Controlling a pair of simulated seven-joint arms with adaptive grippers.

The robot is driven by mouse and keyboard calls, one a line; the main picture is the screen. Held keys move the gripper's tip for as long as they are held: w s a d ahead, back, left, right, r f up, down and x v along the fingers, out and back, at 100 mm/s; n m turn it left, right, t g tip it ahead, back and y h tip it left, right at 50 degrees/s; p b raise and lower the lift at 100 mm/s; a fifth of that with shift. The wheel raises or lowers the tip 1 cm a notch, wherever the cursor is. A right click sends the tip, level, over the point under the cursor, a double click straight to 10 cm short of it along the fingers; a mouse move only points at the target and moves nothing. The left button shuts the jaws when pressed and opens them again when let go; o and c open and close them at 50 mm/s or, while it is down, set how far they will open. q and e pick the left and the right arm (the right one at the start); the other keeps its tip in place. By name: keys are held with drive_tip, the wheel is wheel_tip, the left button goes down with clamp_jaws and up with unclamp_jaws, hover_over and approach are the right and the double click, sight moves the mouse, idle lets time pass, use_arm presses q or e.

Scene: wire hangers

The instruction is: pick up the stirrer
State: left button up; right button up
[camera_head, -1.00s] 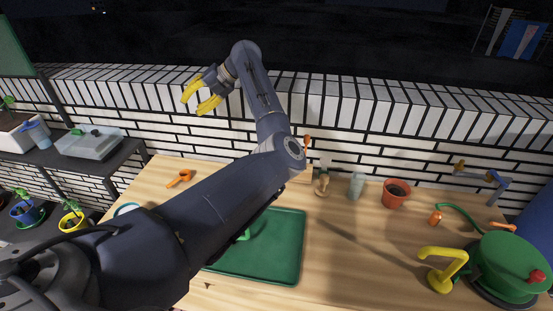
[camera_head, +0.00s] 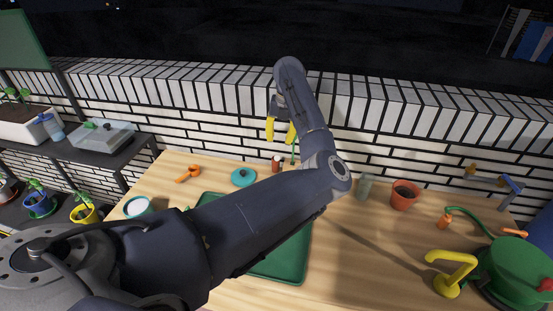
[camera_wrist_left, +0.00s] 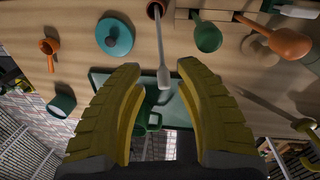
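A pale grey stick with a flat paddle end, which looks like the stirrer (camera_wrist_left: 162,55), leans out of a small terracotta-brown cup (camera_wrist_left: 156,9) in the left wrist view. Its paddle end points toward my fingers. My left gripper (camera_wrist_left: 160,68) is open, with its yellow fingers on either side of the paddle in the picture; I cannot tell how far away it is. In the head view my left gripper (camera_head: 281,132) points down above the back of the table, over the brown cup (camera_head: 276,163). I cannot make out the stirrer there. My right gripper is not in view.
A green scoop (camera_wrist_left: 207,36) and orange spoon (camera_wrist_left: 285,41) are right of the stirrer in the wrist view. A teal lid (camera_head: 243,177) and orange tool (camera_head: 188,173) lie left. A green tray (camera_head: 283,262) lies in front. The white brick wall stands behind.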

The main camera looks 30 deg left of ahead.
sight(276, 159)
use_arm(q)
drive_tip(key=shift+s+a+f, duration=0.1)
drive_tip(key=shift+a+f, duration=0.05)
drive_tip(key=shift+f, duration=1.5)
drive_tip(key=shift+s+a+f, duration=0.15)
drive_tip(key=shift+f, duration=1.5)
drive_tip(key=shift+s+a+f, duration=0.1)
drive_tip(key=shift+a+f, duration=0.05)
drive_tip(key=shift+f, duration=1.5)
drive_tip(key=shift+o, duration=0.4)
clamp_jaws()
